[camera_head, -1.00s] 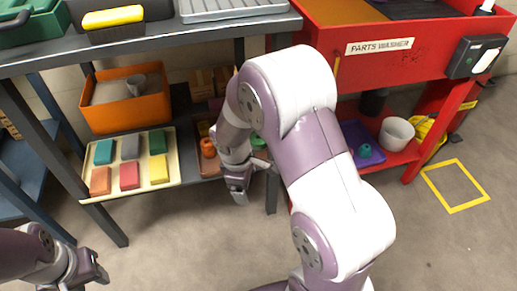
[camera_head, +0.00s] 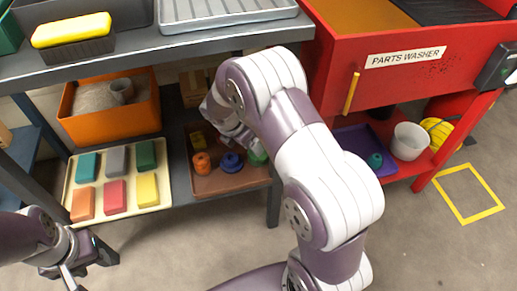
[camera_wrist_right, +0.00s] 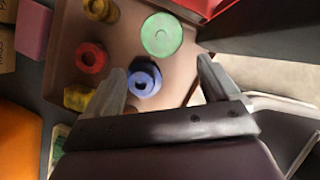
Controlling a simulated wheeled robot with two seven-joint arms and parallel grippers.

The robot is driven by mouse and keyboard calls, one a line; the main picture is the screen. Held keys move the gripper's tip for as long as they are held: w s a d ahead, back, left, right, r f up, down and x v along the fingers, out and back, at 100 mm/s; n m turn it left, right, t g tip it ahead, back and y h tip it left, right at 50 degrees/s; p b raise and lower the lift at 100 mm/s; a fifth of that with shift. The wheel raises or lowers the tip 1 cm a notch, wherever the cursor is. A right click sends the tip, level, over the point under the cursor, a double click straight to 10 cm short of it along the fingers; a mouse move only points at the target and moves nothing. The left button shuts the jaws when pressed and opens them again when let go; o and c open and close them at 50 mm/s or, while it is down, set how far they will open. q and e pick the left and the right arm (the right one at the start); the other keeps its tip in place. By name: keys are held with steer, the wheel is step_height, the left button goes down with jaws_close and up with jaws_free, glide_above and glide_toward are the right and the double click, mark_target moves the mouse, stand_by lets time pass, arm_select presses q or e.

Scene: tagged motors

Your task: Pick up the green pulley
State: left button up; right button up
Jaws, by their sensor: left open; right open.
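The green pulley (camera_wrist_right: 161,35) stands in a brown tray (camera_head: 218,184) on the lower shelf. In the head view the green pulley (camera_head: 257,157) is partly hidden by my right arm. My right gripper (camera_wrist_right: 160,68) is open and empty over the tray. In the right wrist view the green pulley lies just beyond the fingertips, between their lines, not held. A blue pulley (camera_wrist_right: 143,80) is close to the left finger in that view. My left gripper (camera_head: 92,268) is open and empty at the bottom left of the head view, away from the shelf.
The tray also holds an orange-red part (camera_head: 201,163) and yellow parts (camera_wrist_right: 100,10). A cream tray of coloured blocks (camera_head: 165,195) and an orange bin (camera_head: 85,122) are to the left. The tabletop (camera_head: 130,61) overhangs the shelf. A red parts washer (camera_head: 400,90) stands right.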

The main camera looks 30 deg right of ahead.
mark_target(263, 159)
steer(key=b+x, duration=0.2)
steer(key=x, duration=0.1)
steer(key=b+x, duration=0.3)
steer(key=x, duration=0.1)
steer(key=b+x, duration=0.2)
steer(key=x, duration=0.2)
steer(key=shift+s+f, duration=0.15)
steer(key=shift+s, duration=0.1)
steer(key=shift+r, duration=0.25)
steer(key=c, duration=0.8)
